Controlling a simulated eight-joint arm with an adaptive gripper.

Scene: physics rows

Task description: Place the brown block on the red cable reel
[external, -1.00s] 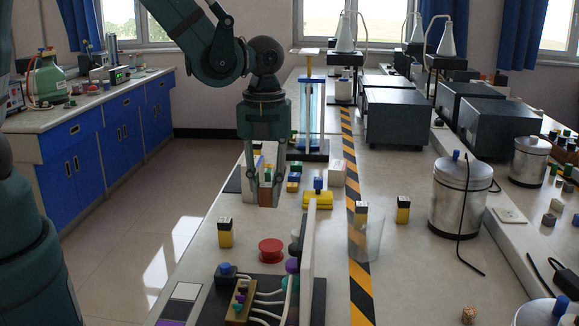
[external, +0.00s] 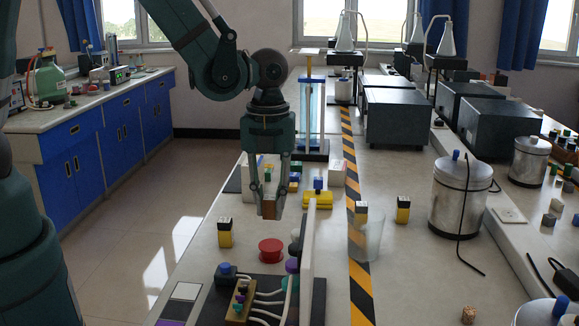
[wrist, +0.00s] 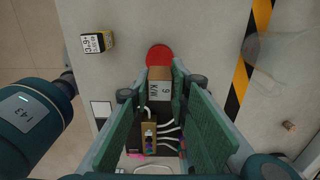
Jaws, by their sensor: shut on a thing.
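My gripper (external: 270,205) is shut on the brown block (external: 269,208) and holds it above the bench. In the wrist view the brown block (wrist: 160,74) sits between the fingers, with a white label bearing dark lettering. The red cable reel (external: 270,250) lies on the bench, nearer the camera than the block in the external view. In the wrist view the red reel (wrist: 159,54) shows just beyond the block, partly hidden by it. The block is apart from the reel in the external view.
A black and yellow battery-like block (external: 225,233) stands left of the reel. A wired panel (external: 262,300) lies in front of it, and a white upright board (external: 308,240) stands to its right. A clear beaker (external: 365,238) is beyond the board.

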